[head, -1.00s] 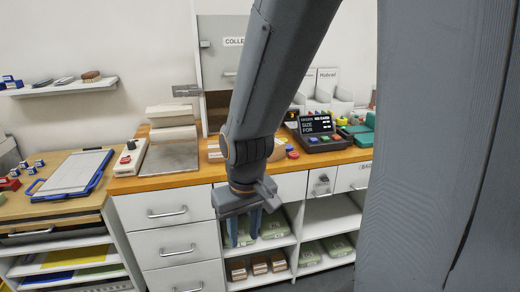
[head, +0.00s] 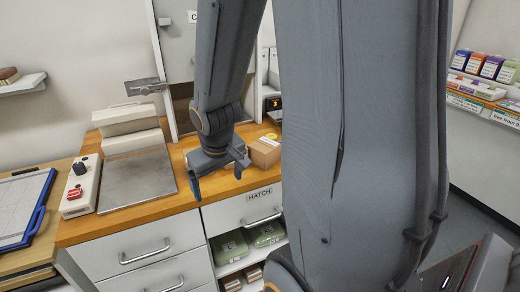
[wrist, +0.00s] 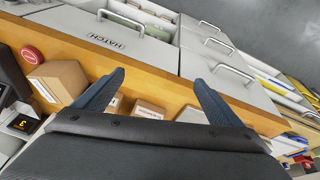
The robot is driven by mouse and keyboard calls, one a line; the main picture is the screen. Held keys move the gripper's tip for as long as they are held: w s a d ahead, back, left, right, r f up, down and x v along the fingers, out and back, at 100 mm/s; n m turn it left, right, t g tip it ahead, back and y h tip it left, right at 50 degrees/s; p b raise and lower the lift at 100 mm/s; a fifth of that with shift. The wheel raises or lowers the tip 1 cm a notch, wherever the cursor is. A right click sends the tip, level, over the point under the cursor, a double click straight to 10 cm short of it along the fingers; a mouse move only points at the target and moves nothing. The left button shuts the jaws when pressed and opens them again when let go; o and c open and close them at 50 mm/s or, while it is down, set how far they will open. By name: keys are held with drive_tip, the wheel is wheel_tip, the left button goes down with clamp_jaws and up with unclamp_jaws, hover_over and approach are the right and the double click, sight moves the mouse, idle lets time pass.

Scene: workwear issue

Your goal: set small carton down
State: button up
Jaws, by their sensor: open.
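My gripper (head: 221,178) is open over the front edge of the wooden counter (head: 165,208), above the drawers. In the wrist view its two fingers (wrist: 160,88) are spread, with nothing clasped between them. A small brown carton (wrist: 149,108) shows on the counter between the fingers, partly hidden by my gripper. Another small carton piece (wrist: 113,103) shows beside the left finger. A larger brown carton (wrist: 58,80) sits to the left, apart from the fingers; in the head view this carton (head: 264,152) stands just right of my gripper.
A flat metal plate (head: 138,180) and a control box with a red button (head: 78,188) lie left on the counter. A red round button (wrist: 32,55) is beside the larger carton. A drawer labelled HATCH (head: 245,212) is below. My own column hides the right of the counter.

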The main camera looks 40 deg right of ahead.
sight(267, 146)
drive_tip(key=w+d+t+p, duration=0.1)
drive_tip(key=w+d+t, duration=0.1)
drive_tip(key=d, duration=0.5)
drive_tip(key=w+d+r+t+p, duration=0.1)
drive_tip(key=w+d+t, duration=0.1)
drive_tip(key=d, duration=0.6)
drive_tip(key=w+d+n+t+p, duration=0.1)
drive_tip(key=w+d+t, duration=0.1)
drive_tip(key=d, duration=0.5)
drive_tip(key=shift+d+r+y, duration=0.2)
drive_tip(key=shift+r+y, duration=0.1)
drive_tip(key=shift+r, duration=0.1)
drive_tip(key=s+d+t+y, duration=0.1)
drive_tip(key=s+d+y, duration=0.1)
drive_tip(key=s+d, duration=0.1)
drive_tip(key=shift+n+t, duration=0.3)
drive_tip(key=shift+n, duration=0.2)
drive_tip(key=shift+p+x, duration=1.55)
drive_tip(key=shift+x, duration=2)
drive_tip(key=shift+s+f, duration=0.15)
drive_tip(key=shift+s, duration=0.05)
drive_tip(key=c, duration=1.4)
